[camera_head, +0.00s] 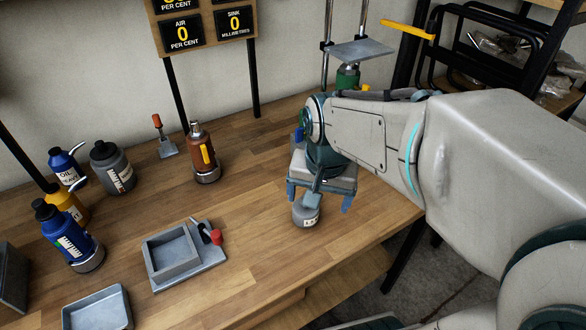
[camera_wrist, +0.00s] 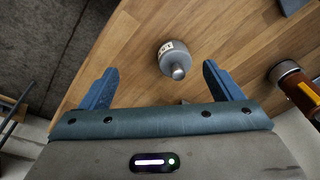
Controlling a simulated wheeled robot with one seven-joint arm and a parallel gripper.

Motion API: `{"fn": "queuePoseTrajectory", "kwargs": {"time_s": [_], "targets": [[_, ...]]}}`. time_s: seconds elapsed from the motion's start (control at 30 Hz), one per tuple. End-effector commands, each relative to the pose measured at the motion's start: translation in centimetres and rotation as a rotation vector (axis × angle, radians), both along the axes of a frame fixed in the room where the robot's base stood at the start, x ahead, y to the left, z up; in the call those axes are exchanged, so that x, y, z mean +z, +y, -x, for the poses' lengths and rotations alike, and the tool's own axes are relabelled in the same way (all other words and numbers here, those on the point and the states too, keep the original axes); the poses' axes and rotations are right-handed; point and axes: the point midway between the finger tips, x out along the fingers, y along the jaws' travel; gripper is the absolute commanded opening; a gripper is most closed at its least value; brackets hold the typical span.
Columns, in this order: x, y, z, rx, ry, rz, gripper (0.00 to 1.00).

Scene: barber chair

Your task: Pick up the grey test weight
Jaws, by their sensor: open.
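The grey test weight (camera_head: 306,211) is a small rounded cylinder with a pale label, standing on the wooden table near its front right edge. My gripper (camera_head: 318,203) is above and beside the weight in the head view. Its two blue fingers (camera_wrist: 162,82) are spread wide and nothing is held between them. My gripper partly covers the top of the weight in the head view.
A brown flask (camera_head: 202,155) stands left of the weight. A grey tray fixture (camera_head: 172,256) with a red-knobbed clamp lies front left. Several bottles (camera_head: 70,240) stand at the far left. A metal stand (camera_head: 360,50) rises behind my arm. The wooden table (camera_head: 250,205) between flask and weight is clear.

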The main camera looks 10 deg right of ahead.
Motion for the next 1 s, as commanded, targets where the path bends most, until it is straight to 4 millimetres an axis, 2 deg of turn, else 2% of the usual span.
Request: {"fn": "queuePoseTrajectory", "kwargs": {"time_s": [0.03,0.2,0.4,0.57,0.9,1.0], "targets": [[0.7,0.0,-1.5,-0.095,0.027,-0.013,0.86],[0.8,0.0,-5.6,-0.43,0.095,-0.048,0.86],[0.2,0.1,-8.6,-0.686,0.14,-0.063,0.86],[-0.7,0.1,-9.3,-0.759,0.153,-0.064,0.86],[-7.0,0.1,-9.2,-0.764,0.156,-0.064,0.86],[-8.2,0.1,-9.3,-0.763,0.155,-0.064,0.86]]}}
